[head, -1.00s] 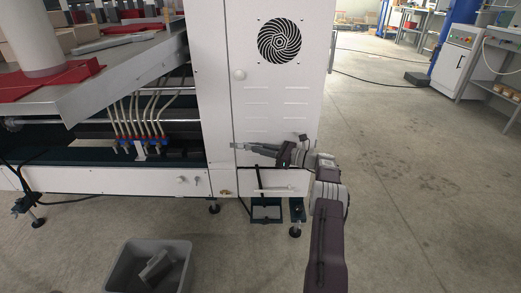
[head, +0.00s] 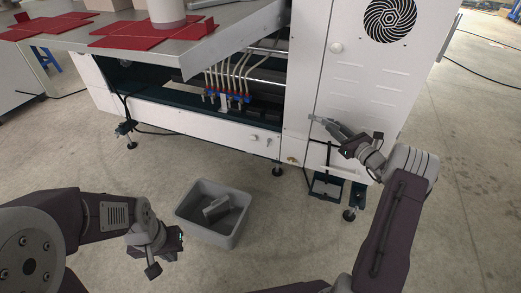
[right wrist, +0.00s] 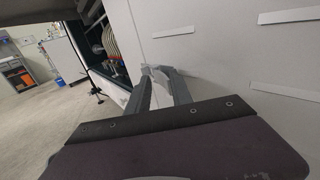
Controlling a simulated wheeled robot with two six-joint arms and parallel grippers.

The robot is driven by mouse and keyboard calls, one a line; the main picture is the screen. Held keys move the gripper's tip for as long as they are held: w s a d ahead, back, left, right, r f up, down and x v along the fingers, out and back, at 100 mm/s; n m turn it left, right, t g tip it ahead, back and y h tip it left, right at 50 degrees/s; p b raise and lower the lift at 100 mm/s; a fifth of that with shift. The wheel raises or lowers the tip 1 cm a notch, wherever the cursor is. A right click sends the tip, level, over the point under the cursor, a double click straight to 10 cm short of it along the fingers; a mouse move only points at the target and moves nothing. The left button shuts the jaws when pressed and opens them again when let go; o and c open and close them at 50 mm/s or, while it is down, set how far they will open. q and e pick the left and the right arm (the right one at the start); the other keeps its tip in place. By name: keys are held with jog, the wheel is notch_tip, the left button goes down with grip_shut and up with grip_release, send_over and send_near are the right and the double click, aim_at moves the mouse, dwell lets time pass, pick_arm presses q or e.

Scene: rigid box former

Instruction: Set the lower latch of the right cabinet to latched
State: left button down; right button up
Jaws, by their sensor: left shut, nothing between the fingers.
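The right cabinet (head: 365,85) is a tall white door with a round black fan grille. Its upper latch (head: 336,47) is a small white round knob near the door's left edge. My right gripper (head: 313,118) is at the lower left edge of the same door, where the lower latch is hidden behind the fingers. In the right wrist view, the fingertips (right wrist: 154,70) come close together at a small pale piece against the white panel. I cannot tell whether they grip it. My left gripper (head: 153,268) is shut and empty, low over the floor, far from the cabinet.
A grey bin (head: 238,235) with a grey object inside stands on the floor between my arms. The machine's metal table (head: 180,52) with red pieces juts out left of the cabinet. Open floor lies to the right. A cable (head: 488,40) runs across the back.

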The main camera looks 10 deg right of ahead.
jog(key=a+m+h, duration=0.1)
jog(key=h, duration=0.1)
jog(key=a+m+h, duration=0.1)
jog(key=m+h, duration=0.2)
jog(key=h, duration=0.2)
jog(key=shift+s+a+f+m+t+b, duration=0.1)
jog(key=shift+s+a+m+t+b, duration=0.2)
jog(key=shift+a+t+b, duration=0.1)
jog(key=s+p, duration=0.5)
jog(key=s, duration=0.3)
jog(key=s+a+r+n+g+y+p, duration=0.2)
jog(key=s+a+r+n+g+y, duration=0.1)
jog(key=a, duration=0.6)
jog(key=s+a+r+n+g+y+p, duration=0.3)
jog(key=a+n+y, duration=0.3)
jog(key=a, duration=0.4)
jog(key=s+a+r+n+g+y+p, duration=0.3)
jog(key=a+y, duration=0.3)
jog(key=a, duration=0.3)
jog(key=shift+s+a+r+n+g, duration=0.35)
jog(key=shift+r+n+g, duration=0.2)
jog(key=shift+n, duration=0.25)
jog(key=shift+w, duration=0.1)
